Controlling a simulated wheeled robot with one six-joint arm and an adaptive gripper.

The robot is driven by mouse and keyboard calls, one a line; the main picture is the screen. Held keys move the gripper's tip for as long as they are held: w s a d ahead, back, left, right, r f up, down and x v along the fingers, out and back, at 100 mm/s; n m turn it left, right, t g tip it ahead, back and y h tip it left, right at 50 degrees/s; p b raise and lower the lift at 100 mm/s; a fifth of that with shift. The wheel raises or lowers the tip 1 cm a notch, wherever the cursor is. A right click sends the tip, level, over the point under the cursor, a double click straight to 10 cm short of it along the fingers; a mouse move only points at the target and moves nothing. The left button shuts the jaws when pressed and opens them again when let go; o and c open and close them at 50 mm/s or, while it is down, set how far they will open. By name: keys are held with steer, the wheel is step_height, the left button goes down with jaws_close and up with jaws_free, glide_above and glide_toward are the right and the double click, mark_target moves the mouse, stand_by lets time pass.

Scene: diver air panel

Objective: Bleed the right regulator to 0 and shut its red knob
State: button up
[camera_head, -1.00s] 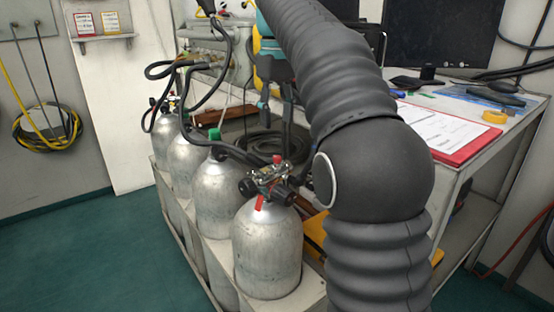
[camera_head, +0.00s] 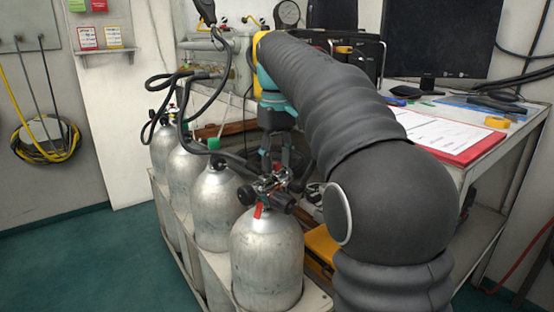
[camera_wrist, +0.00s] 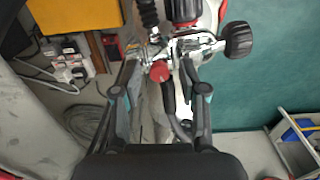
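The nearest silver cylinder (camera_head: 267,260) carries a chrome valve and regulator (camera_head: 268,188) with black knobs and a red tag (camera_head: 258,211). In the wrist view, a round red knob (camera_wrist: 160,72) sits on the chrome fitting (camera_wrist: 190,45). A black knob (camera_wrist: 239,40) is to its right, and a red-and-black knob (camera_wrist: 181,9) is above. My gripper (camera_wrist: 157,80) is open, with its fingers on either side of the red knob in that view; contact cannot be told. In the head view my gripper (camera_head: 275,160) hangs just behind the regulator.
Several more cylinders stand in a row behind, joined by black hoses (camera_head: 190,110). A wall gauge (camera_head: 288,14) is too small to read. A bench with a red clipboard (camera_head: 455,140) is on the right. Green floor (camera_head: 90,260) is open at left.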

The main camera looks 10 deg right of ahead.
jaws_close()
steer(key=shift+r+m+p, duration=0.15)
steer(key=shift+m+p, duration=0.15)
steer(key=shift+p, duration=0.2)
steer(key=m+p, duration=0.2)
steer(key=p, duration=0.1)
steer(key=shift+r+m, duration=0.15)
steer(key=shift+m, duration=0.25)
steer(key=m+p, duration=0.5)
steer(key=m, duration=0.3)
steer(key=m+p, duration=0.1)
steer(key=m, duration=0.1)
steer(key=m+p, duration=0.1)
steer(key=shift+f+m, duration=0.25)
steer(key=shift+m, duration=0.15)
steer(key=m, duration=0.5)
steer(key=shift+m, duration=0.4)
